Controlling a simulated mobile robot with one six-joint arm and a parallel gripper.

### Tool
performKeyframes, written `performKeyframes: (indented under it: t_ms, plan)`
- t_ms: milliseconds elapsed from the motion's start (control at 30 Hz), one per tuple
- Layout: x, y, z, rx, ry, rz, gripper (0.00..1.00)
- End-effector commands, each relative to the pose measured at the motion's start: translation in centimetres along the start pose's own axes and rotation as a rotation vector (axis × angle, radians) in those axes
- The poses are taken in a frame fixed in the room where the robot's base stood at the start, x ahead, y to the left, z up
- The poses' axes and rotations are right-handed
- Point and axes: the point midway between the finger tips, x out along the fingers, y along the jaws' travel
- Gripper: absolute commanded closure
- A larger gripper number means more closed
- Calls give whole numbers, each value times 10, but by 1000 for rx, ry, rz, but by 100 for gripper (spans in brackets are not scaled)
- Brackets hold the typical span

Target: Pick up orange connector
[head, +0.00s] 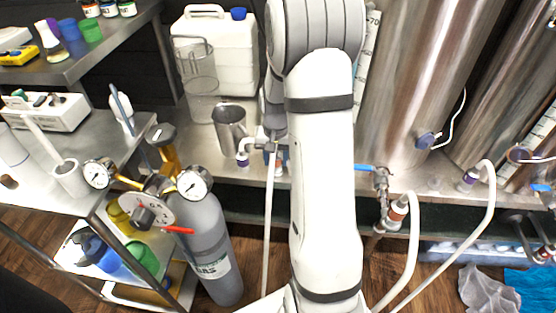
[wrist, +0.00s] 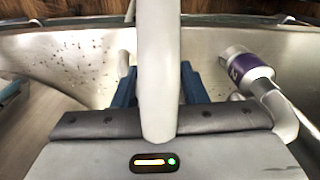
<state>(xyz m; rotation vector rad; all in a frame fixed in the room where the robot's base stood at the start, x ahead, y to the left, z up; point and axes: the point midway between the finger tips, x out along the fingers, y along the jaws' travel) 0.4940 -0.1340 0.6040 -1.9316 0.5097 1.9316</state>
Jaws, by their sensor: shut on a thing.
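My gripper (head: 276,156) is low in front of the steel bench in the head view, beside a tap. In the wrist view its blue fingers (wrist: 159,78) stand on either side of a white hose (wrist: 160,50), shut on it or on its end fitting. The hose hangs straight down from the gripper in the head view (head: 269,225). The held end is hidden, and I cannot tell its colour. A dull orange connector (head: 398,208) shows on a valve farther right, with another white hose below it. It is apart from my gripper.
A purple connector (wrist: 250,72) sits close to the right of the fingers; it also shows in the head view (head: 242,158). Another purple connector (head: 468,180) is far right. A grey gas cylinder (head: 210,245) with gauges and a steel jug (head: 230,128) stand to the left.

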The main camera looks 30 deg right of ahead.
Motion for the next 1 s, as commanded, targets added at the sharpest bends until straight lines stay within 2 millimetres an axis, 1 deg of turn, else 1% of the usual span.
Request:
performKeyframes:
  t_ms: [33, 267, 467, 567, 667, 800, 900, 1000]
  plan:
    - [0, 0, 0, 0, 0, 0, 69]
    - [0, 0, 0, 0, 0, 0, 88]
    - [-1, 0, 0, 0, 0, 0, 89]
    - [-7, 0, 0, 0, 1, 0, 89]
    - [-22, 0, -1, 0, 4, -1, 89]
    - [-53, 0, -1, 0, 4, -1, 89]
    - [-72, 0, -1, 0, 3, -1, 89]
    - [-87, 0, -1, 0, 3, -1, 89]
